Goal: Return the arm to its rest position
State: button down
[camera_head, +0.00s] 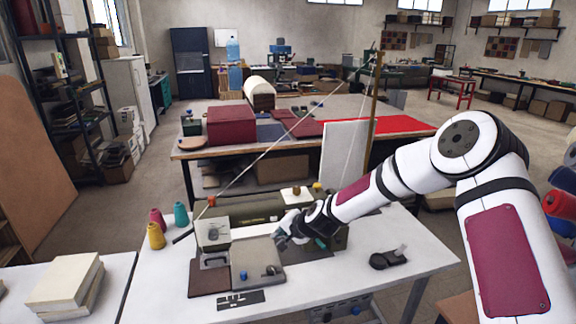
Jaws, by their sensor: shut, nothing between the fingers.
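My arm comes in from the right edge and reaches left and down over the white work table (330,275). My gripper (281,236) is shut and empty. It hangs close in front of the olive-green machine (245,210), above the grey plate at the machine's base (257,262). I cannot tell whether the fingertips touch anything. My wrist hides part of the machine's right end.
Thread cones, including a yellow one (156,236), stand left of the machine. A black tape-dispenser-like item (388,258) lies below my forearm. A thin pole (373,110) rises behind the arm. Stacked pale blocks (65,282) sit at left. A second table (300,145) stands behind.

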jog(key=s+d+r+n+h, duration=0.1)
jog(key=s+d+r+n, duration=0.1)
jog(key=s+d+r, duration=0.4)
jog(key=s+d+r+n+g+h+b, duration=0.1)
jog(key=s+d+r+n+h, duration=0.15)
jog(key=s+r, duration=0.45)
jog(key=s+d+r+n+h, duration=0.1)
jog(key=s+d+r+n, duration=0.15)
jog(key=d+r, duration=0.45)
jog(key=s+d+r, duration=0.2)
jog(key=s, duration=0.6)
jog(key=s+d+r+h+b, duration=0.1)
jog(key=s+d+r, duration=0.2)
jog(key=s, duration=0.5)
jog(key=s+d+r, duration=0.2)
jog(key=s+d, duration=0.1)
jog(key=s, duration=0.5)
jog(key=shift+s+r+m+g, duration=0.25)
jog(key=shift+s+m+g, duration=0.05)
jog(key=shift+s+m, duration=0.1)
jog(key=shift+d+h, duration=0.1)
jog(key=shift+h, duration=0.15)
